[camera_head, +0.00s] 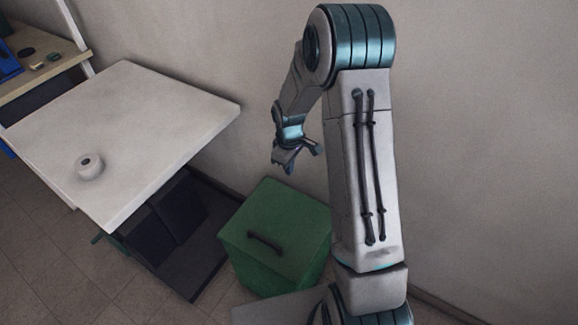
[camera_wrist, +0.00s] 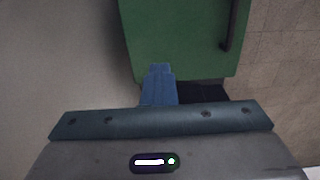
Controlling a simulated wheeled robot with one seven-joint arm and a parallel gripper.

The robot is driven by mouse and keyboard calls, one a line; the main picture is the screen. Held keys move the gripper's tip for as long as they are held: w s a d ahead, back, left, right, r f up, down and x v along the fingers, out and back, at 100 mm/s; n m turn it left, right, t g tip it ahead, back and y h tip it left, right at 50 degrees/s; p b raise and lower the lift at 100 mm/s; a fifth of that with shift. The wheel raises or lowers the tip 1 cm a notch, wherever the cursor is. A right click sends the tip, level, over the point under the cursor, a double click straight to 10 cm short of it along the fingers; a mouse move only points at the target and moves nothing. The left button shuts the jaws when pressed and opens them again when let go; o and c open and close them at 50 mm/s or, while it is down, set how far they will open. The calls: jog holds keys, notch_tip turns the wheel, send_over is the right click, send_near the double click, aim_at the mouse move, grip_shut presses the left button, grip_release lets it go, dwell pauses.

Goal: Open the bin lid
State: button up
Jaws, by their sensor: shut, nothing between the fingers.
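A green bin (camera_head: 275,238) stands on the floor against the wall, between the table and my arm. Its flat green lid (camera_head: 290,215) is down, with a dark bar handle (camera_head: 264,244) on top near the front left. In the wrist view the lid (camera_wrist: 180,40) fills the top middle, and the handle (camera_wrist: 235,25) runs along its right side. My gripper (camera_head: 290,165) is above and behind the bin, near the wall, apart from the lid. Its blue fingers (camera_wrist: 159,72) are shut and empty, and in the wrist view they overlap the bin's edge.
Dark boxes (camera_head: 180,220) sit under the table beside the bin. A wooden shelf (camera_head: 40,70) is at the far left. The wall is close behind the bin.

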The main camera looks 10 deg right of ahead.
jog(key=o, duration=0.7)
jog(key=shift+o, duration=0.2)
notch_tip(320, 180, up, 14)
jog(key=shift+f, duration=0.1)
